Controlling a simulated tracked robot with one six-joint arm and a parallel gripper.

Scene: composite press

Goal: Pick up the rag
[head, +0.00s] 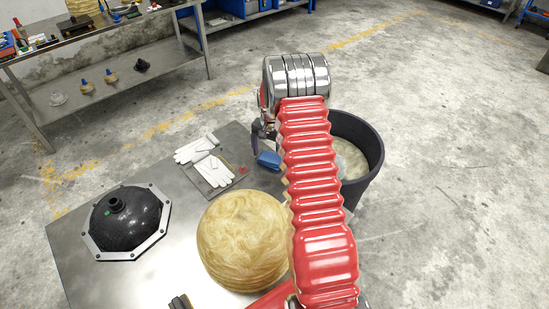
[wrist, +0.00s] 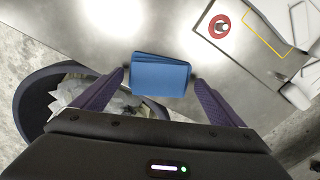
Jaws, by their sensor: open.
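The rag (wrist: 160,76) is a folded blue cloth lying on the metal table (wrist: 145,20) near its edge. In the head view the rag (head: 269,160) shows just left of my red arm, partly hidden by it. My gripper (wrist: 160,82) is open in the wrist view, with one purple finger on each side of the rag. Whether the fingers touch the rag cannot be told. In the head view my gripper (head: 260,142) is mostly hidden behind my arm.
A dark bin (head: 367,140) with pale contents stands beside the table, close to my arm. White gloves (head: 212,170), a round yellowish fibre piece (head: 242,240) and a black dome mould (head: 124,217) are on the table. A workbench (head: 100,45) stands at the back left.

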